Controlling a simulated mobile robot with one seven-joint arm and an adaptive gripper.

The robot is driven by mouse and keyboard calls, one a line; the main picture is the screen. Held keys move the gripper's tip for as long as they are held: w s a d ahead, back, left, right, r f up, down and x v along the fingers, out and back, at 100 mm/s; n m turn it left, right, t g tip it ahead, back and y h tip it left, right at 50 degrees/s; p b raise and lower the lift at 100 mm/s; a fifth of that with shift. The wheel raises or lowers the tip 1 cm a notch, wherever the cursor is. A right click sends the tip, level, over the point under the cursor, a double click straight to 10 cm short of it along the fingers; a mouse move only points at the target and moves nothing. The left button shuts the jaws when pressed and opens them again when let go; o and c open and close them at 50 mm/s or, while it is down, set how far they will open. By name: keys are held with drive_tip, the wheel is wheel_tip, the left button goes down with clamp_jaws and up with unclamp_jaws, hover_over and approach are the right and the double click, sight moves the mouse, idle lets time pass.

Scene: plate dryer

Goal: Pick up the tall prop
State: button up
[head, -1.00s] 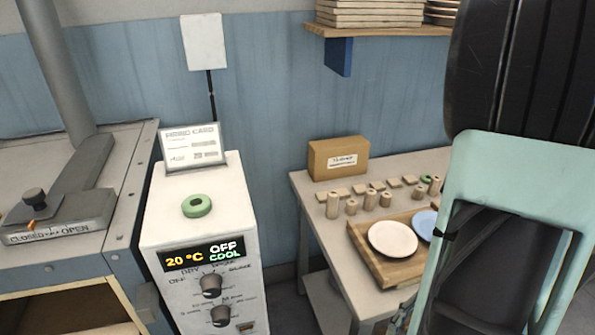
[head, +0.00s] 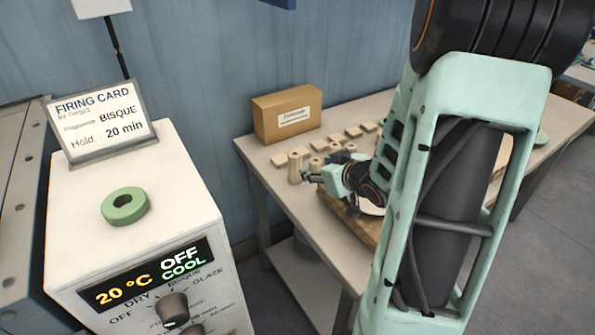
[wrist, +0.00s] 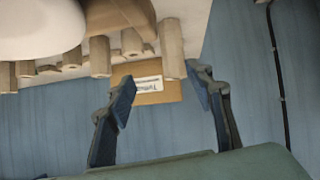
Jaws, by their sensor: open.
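Tan cylindrical props stand on the table. The tall prop (head: 294,168) is upright at the left end of the group in the head view. In the wrist view, the tall prop (wrist: 171,48) appears between the two fingertips, its end near them. My gripper (head: 308,177) reaches in low over the table, just right of the tall prop. In the wrist view my gripper (wrist: 166,82) is open, with a blue-padded finger on each side and nothing gripped. Shorter props (wrist: 100,57) stand beside the tall one. My arm hides part of the table.
A cardboard box (head: 287,115) stands at the table's back left, with several small tan blocks (head: 353,131) near it. A wooden board with a pale plate (head: 371,207) lies close to my gripper. The white kiln controller (head: 170,225) carries a green ring (head: 125,205) and a firing card (head: 105,125).

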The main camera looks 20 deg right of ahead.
sight(298, 162)
drive_tip(key=w+a+f, duration=0.1)
drive_tip(key=w, duration=0.2)
drive_tip(key=w+a+f+t+y+b, duration=0.1)
drive_tip(key=w+f, duration=0.1)
drive_tip(key=w, duration=0.1)
drive_tip(key=w+f+y, duration=0.1)
drive_tip(key=w, duration=0.3)
drive_tip(key=shift+a+f+t, duration=0.2)
drive_tip(key=shift+a+t, duration=0.2)
clamp_jaws()
idle(0.4)
